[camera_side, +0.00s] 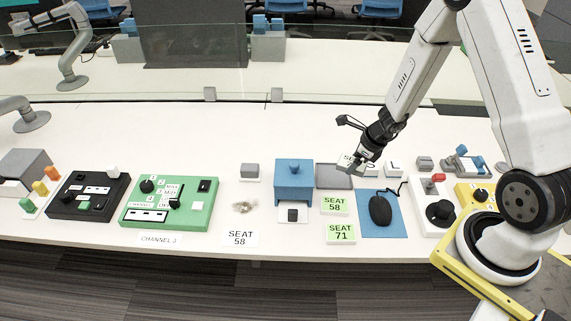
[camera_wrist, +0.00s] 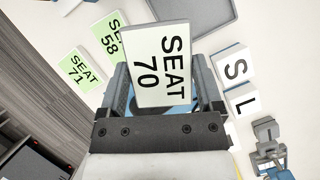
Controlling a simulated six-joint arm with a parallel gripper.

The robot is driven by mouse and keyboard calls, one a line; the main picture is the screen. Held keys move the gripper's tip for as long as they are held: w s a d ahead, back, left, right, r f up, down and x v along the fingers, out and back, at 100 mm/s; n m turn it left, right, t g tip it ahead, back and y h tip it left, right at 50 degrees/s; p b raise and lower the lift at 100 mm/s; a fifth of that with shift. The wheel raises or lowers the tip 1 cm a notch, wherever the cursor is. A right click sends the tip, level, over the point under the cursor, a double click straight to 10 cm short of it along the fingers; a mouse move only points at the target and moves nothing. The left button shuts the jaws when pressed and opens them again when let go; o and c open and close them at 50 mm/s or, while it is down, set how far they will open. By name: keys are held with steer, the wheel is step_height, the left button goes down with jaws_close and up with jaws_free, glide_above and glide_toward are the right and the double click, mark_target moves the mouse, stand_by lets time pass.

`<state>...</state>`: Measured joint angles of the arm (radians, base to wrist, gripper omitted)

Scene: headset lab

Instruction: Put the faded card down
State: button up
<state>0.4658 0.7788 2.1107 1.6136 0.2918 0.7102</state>
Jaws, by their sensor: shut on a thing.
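A pale, almost white card marked SEAT 70 (camera_wrist: 160,65) is held between the fingers of my gripper (camera_wrist: 160,85), its print facing the wrist camera. In the side view my gripper (camera_side: 358,164) is above the table beside the grey tray (camera_side: 333,178), with the card partly hidden. I cannot tell its exact height over the table. Two green cards, SEAT 58 (camera_side: 334,205) and SEAT 71 (camera_side: 340,233), lie flat near the front edge. A white SEAT 58 card (camera_side: 239,238) lies farther left.
White blocks marked S (camera_wrist: 236,69) and L (camera_wrist: 243,100) stand close by my gripper. A blue mat (camera_side: 374,230) bears a black mouse (camera_side: 380,209). A blue box (camera_side: 293,180) stands left of the tray. The table behind the tray is clear.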

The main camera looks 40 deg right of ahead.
glide_above(331, 176)
steer(key=s, duration=0.2)
steer(key=f, duration=0.6)
steer(key=shift+w+d+f, duration=0.25)
steer(key=shift+f, duration=0.1)
steer(key=shift+w+f, duration=0.25)
steer(key=shift+f, duration=0.35)
steer(key=shift+d+f, duration=0.1)
steer(key=shift+f, duration=1.05)
steer(key=shift+f, duration=0.15)
steer(key=o, duration=1)
steer(key=shift+o, duration=0.2)
steer(key=v, duration=1.2)
